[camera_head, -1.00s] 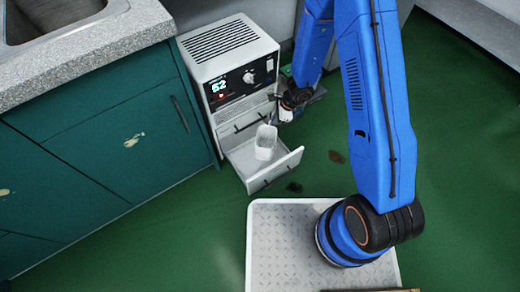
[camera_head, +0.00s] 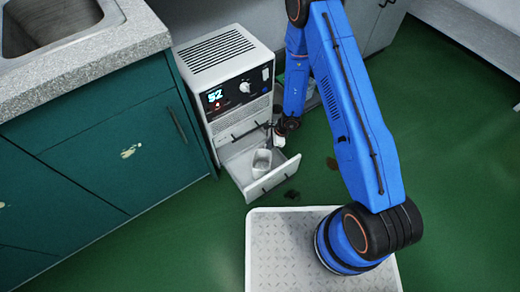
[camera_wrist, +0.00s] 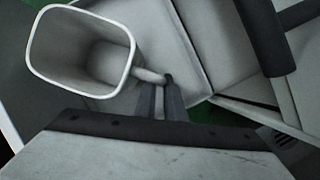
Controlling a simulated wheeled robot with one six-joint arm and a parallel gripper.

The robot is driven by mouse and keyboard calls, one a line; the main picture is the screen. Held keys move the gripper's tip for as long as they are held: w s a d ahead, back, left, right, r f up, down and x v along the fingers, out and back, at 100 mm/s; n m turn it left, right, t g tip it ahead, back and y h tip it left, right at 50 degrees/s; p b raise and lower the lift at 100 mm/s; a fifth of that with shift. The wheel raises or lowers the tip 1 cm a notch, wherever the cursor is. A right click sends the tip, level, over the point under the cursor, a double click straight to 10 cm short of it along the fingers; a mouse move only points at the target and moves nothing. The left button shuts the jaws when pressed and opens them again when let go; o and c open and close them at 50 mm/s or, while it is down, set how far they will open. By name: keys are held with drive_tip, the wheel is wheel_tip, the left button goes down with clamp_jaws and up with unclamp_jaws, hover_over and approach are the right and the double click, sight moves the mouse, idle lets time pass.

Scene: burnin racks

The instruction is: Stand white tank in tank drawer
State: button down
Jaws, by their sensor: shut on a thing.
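The white tank (camera_head: 262,163) is an open-topped, box-like cup that looks upright. It is within the outline of the open tank drawer (camera_head: 274,182); I cannot tell whether its base touches the drawer floor. In the wrist view the tank (camera_wrist: 85,50) shows its open, empty inside and a short handle on its right. My gripper (camera_wrist: 168,84) is shut on that handle, with the drawer floor and wall behind it.
The drawer belongs to a white machine (camera_head: 225,60) with a lit display. A dark bar-shaped handle (camera_wrist: 262,35) is close on the right in the wrist view. A green cabinet (camera_head: 100,145) stands to the left. A pale tray-like platform (camera_head: 280,250) is in front.

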sight(260, 150)
drive_tip(key=a, duration=0.3)
drive_tip(key=shift+s+a+f, duration=0.15)
drive_tip(key=shift+a+f, duration=0.1)
drive_tip(key=shift+f, duration=0.45)
drive_tip(key=c, duration=1.8)
unclamp_jaws()
drive_tip(key=shift+c, duration=0.2)
drive_tip(key=v, duration=1.2)
